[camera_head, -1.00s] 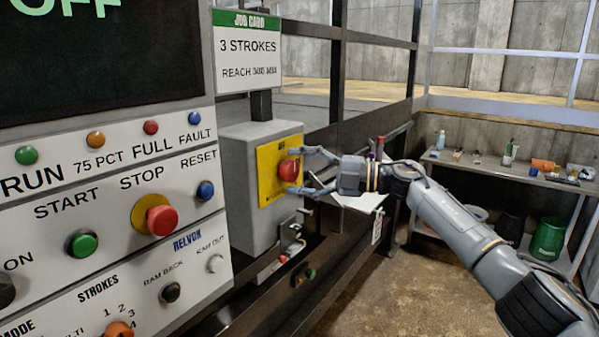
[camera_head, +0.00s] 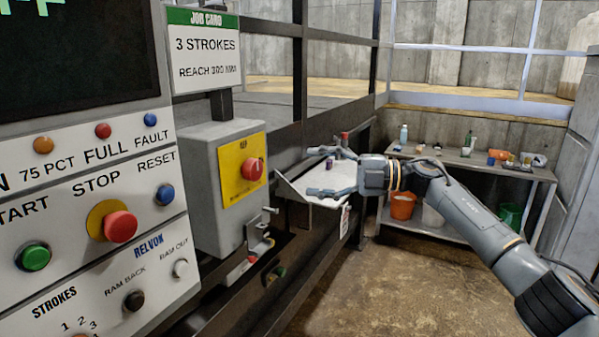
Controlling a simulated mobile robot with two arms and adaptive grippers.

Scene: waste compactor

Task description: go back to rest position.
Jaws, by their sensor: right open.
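My right gripper (camera_head: 322,173) is open and empty. Its arm comes in from the lower right, and its fingers point left, in front of a white tilted tray or shelf (camera_head: 300,190). The red knob (camera_head: 252,169) on the yellow plate (camera_head: 236,172) of the grey box (camera_head: 203,207) is left of the fingertips, clear of them. A small dark object (camera_head: 329,164) shows between the fingers; I cannot tell whether it lies on the tray behind. My left gripper is not in view.
The control panel (camera_head: 95,215) with buttons fills the left, below a dark screen (camera_head: 60,60). A job card sign (camera_head: 205,50) stands above the box. A workbench (camera_head: 480,165) with bottles and buckets is at the back right. Concrete floor (camera_head: 400,300) is open below my arm.

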